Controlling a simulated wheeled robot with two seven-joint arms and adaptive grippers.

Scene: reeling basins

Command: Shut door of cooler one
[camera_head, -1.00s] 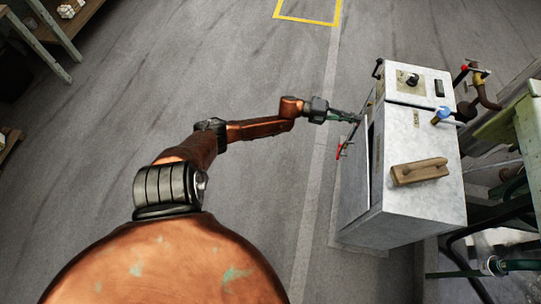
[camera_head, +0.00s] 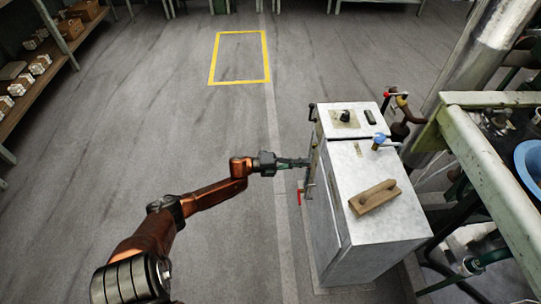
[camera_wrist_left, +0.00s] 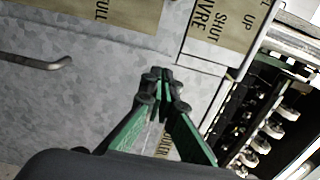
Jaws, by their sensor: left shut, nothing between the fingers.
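The cooler (camera_head: 375,175), a pale grey metal cabinet, stands right of centre in the head view. A narrow upright panel edge with a red-tipped lever shows on its left side, beside my left gripper (camera_head: 306,162). In the left wrist view, my left gripper (camera_wrist_left: 157,75) is shut and empty, its green-sided fingers together in front of a grey metal panel (camera_wrist_left: 95,75) with tan labels. An open gap (camera_wrist_left: 265,135) with rows of pale round items shows to the panel's right. I cannot tell whether the fingertips touch the panel. My right gripper is out of view.
A wooden block with a handle (camera_head: 375,196) lies on the cooler's top. Pipes and a green-grey bench (camera_head: 475,160) crowd the right side. Shelves (camera_head: 45,75) stand at far left. The floor between is clear, with a yellow outlined rectangle (camera_head: 238,82).

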